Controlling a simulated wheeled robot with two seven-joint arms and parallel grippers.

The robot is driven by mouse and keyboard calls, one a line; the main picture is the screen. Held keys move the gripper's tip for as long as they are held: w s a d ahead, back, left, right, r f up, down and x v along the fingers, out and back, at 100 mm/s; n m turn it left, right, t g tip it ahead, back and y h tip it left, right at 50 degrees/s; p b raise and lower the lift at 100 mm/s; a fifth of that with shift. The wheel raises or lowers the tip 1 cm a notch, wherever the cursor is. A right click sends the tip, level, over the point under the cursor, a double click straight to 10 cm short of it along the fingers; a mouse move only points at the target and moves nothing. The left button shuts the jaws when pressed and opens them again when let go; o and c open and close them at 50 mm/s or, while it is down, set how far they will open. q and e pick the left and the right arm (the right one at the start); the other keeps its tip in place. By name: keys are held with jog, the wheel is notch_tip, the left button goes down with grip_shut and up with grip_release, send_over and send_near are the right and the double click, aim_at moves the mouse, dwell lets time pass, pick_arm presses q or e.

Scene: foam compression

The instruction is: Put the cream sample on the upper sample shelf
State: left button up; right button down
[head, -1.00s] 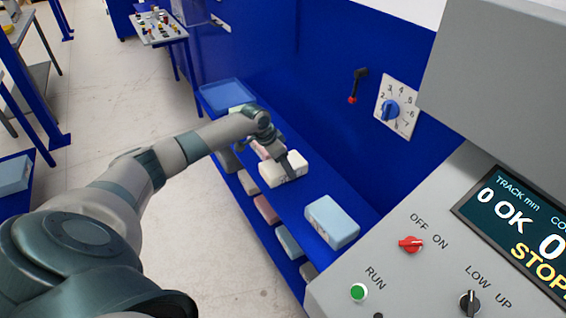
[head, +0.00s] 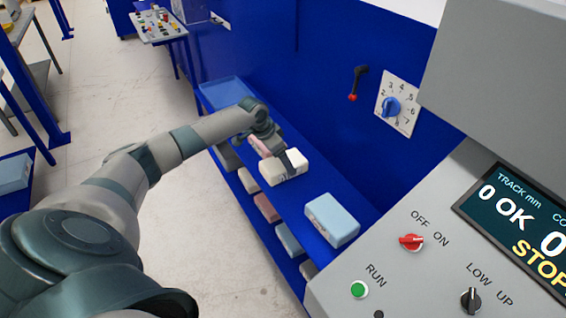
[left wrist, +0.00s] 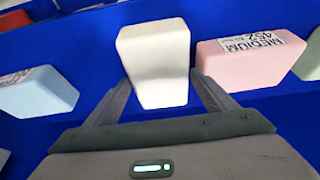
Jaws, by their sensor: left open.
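The cream sample (head: 283,172) is a pale block on the blue upper sample shelf (head: 300,196), between a pink sample and a light blue one. My left gripper (head: 289,163) is at the block, and its fingers hide part of it. In the left wrist view the cream sample (left wrist: 154,55) stands ahead of my open left gripper (left wrist: 163,86). Its near end is between the fingertips, with a small gap visible on the left. Whether the right finger touches it is unclear. My right gripper is not in view.
A pink sample (left wrist: 252,62) with a printed label lies close to the right finger in the left wrist view. A light blue sample (head: 332,219) sits on the shelf nearer the control panel (head: 430,260). A lower shelf holds several blocks. A blue tray (head: 226,92) is at the far end.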

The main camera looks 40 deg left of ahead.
pick_arm(q)
jog(key=b+v, duration=0.2)
jog(key=v, duration=0.8)
jog(key=shift+r, duration=0.15)
jog(key=shift+s, duration=0.1)
dwell(0.7)
dwell(0.7)
